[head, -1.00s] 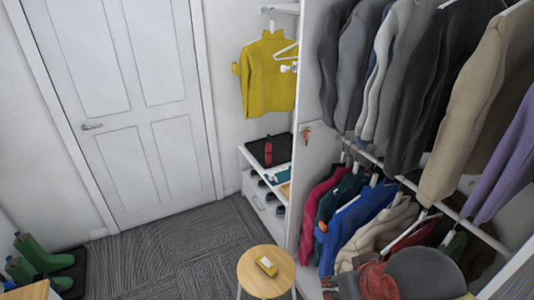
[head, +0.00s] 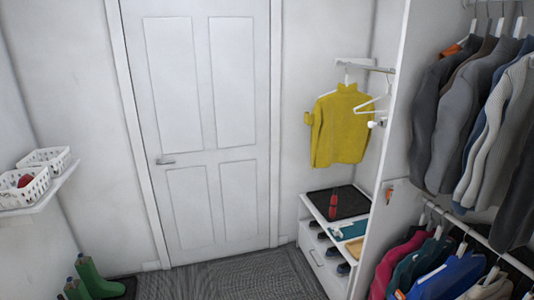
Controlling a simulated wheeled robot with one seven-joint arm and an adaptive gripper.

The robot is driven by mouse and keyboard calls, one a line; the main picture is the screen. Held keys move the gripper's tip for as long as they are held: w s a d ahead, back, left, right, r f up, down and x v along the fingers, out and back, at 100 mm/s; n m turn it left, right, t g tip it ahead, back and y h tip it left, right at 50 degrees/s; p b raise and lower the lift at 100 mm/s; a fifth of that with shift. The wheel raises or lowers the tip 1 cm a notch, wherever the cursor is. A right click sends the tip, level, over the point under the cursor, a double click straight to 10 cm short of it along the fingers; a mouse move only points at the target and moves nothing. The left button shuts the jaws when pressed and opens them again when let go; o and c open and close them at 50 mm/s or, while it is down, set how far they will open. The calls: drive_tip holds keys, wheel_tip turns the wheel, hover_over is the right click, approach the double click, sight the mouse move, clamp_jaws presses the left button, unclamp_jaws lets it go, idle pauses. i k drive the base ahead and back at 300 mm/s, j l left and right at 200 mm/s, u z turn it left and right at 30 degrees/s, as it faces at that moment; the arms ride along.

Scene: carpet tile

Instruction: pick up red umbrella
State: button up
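A narrow red object (head: 333,207), which looks like the red umbrella, is on a black tray (head: 352,203) on top of the low white shelf unit (head: 312,243). It is small in the head view, so I cannot tell its exact shape or whether it stands or lies. The tray is below a hanging yellow sweater (head: 341,127). My gripper is not in view.
A white door (head: 205,120) is at the back. A wardrobe with hanging jackets (head: 446,105) is at right. White baskets (head: 45,158), one holding something red, sit on a left wall shelf (head: 45,192). Green boots (head: 93,278) stand below. Grey carpet (head: 235,278) is clear.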

sight(333, 209)
drive_tip(key=i+j+u, duration=0.2)
drive_tip(key=i+j, duration=0.3)
drive_tip(key=i+j+u, duration=0.2)
drive_tip(key=i+j, duration=0.25)
drive_tip(key=i+j+u, duration=0.15)
drive_tip(key=i+j, duration=0.2)
drive_tip(key=i, duration=0.3)
drive_tip(key=i+l+z, duration=0.1)
drive_tip(key=i+z, duration=0.3)
drive_tip(key=i, duration=0.15)
drive_tip(key=i+z, duration=0.4)
drive_tip(key=i, duration=0.15)
drive_tip(key=i+j+z, duration=0.35)
drive_tip(key=i, duration=0.2)
drive_tip(key=i+l+z, duration=0.15)
drive_tip(key=i, duration=0.35)
drive_tip(key=i+l+z, duration=0.15)
drive_tip(key=i+l, duration=0.2)
drive_tip(key=i, duration=0.15)
